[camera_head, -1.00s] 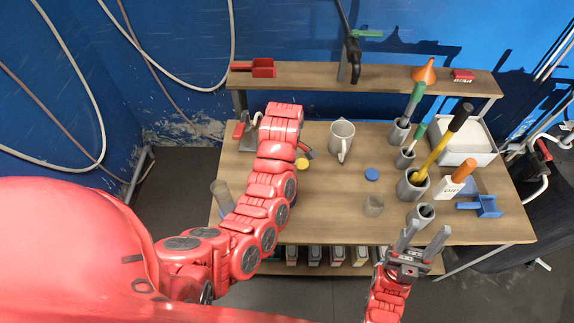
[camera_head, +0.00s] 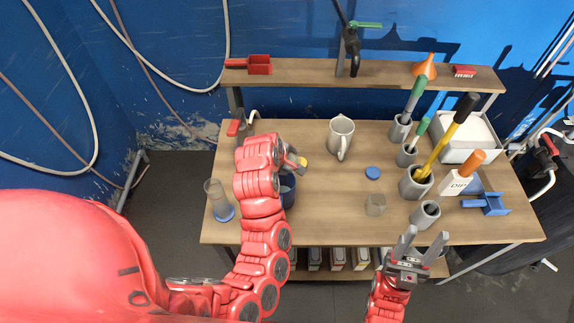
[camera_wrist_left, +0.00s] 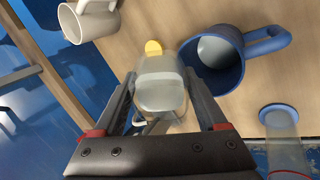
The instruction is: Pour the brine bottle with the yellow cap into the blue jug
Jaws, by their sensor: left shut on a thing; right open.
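My left gripper (camera_wrist_left: 165,92) is shut on a translucent bottle (camera_wrist_left: 160,85) with a yellow cap (camera_wrist_left: 153,47). In the left wrist view the cap end points away from the camera. In the head view the yellow cap (camera_head: 303,162) shows beside my left wrist, and my arm hides most of the bottle. The blue jug (camera_wrist_left: 236,72) stands just right of the bottle in the left wrist view, with its mouth open. In the head view my left arm partly covers the jug (camera_head: 289,192). My right gripper (camera_head: 426,237) is open and empty at the table's front edge.
A clear cylinder with a blue base (camera_head: 223,213) stands at the left edge. A grey mug (camera_head: 341,139) stands behind. Several grey holders with tools crowd the right. The table's centre is mostly clear.

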